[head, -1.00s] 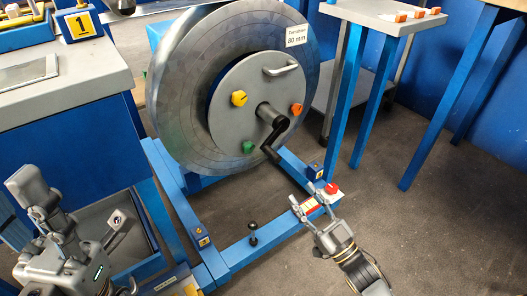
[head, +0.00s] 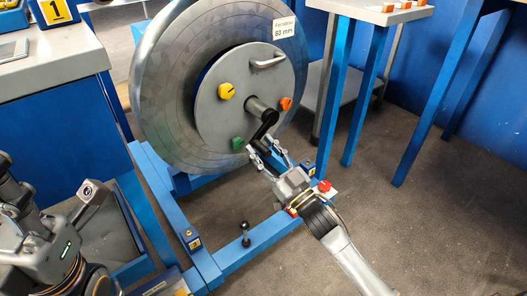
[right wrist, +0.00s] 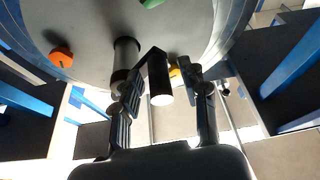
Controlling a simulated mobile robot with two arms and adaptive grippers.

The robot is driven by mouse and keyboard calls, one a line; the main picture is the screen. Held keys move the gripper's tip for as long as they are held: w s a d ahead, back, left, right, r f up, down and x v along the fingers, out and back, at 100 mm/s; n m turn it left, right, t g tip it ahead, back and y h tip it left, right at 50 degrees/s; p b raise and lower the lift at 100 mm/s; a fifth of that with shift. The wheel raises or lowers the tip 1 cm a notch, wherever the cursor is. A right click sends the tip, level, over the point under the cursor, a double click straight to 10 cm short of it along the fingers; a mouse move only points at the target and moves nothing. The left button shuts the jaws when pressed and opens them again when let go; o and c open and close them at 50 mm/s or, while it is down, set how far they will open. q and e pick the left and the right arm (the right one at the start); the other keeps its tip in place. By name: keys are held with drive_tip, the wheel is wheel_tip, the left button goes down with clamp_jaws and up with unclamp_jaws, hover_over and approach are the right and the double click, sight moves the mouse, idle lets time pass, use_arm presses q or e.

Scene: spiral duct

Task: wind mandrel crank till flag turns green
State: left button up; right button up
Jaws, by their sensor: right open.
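The black mandrel crank (head: 262,121) sits on the hub of the grey round plate (head: 215,105), its arm hanging down. My right gripper (head: 269,156) is open at the lower end of the crank. In the right wrist view the crank handle (right wrist: 160,88) lies between the open fingers (right wrist: 162,92), with a gap to the right finger; contact on the left cannot be told. The plate carries a yellow knob (head: 226,91), an orange knob (head: 286,104) and a green knob (head: 238,143). I cannot identify a separate flag.
A blue floor frame (head: 240,250) carries the drum, with a red button (head: 323,186) beside my right wrist and a black-knobbed lever (head: 245,233) in front. A grey-topped bench (head: 50,70) stands left. A blue-legged table (head: 375,12) stands right. The right floor is clear.

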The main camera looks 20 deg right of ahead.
clamp_jaws()
